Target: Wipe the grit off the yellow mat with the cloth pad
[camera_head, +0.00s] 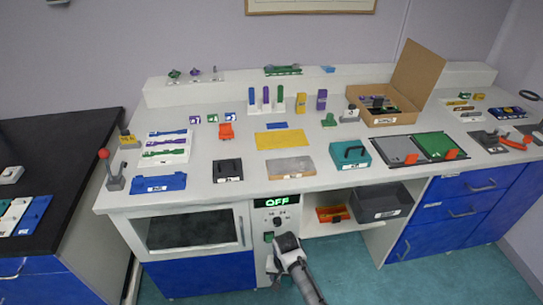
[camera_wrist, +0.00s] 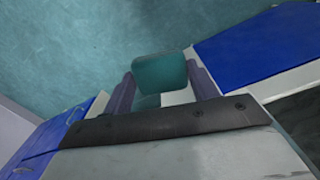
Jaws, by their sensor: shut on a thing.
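The yellow mat (camera_head: 280,139) lies flat in the middle of the light worktop. It is too small in the head view to make out any grit on it. My gripper (camera_wrist: 162,88) is shut on a teal block (camera_wrist: 160,72) with rounded corners, held between its two purple-grey fingers. The block may be the cloth pad, but I cannot tell for sure. In the head view my arm is low, in front of the cabinet and below the worktop edge, away from the mat; the fingers are hard to make out there.
A small blue piece (camera_head: 278,125) lies behind the mat, and a grey-brown slab (camera_head: 290,168) in front. A teal box (camera_head: 350,154) stands to the right, a dark block (camera_head: 228,170) to the left. A panel reading OFF (camera_head: 277,202) is under the edge.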

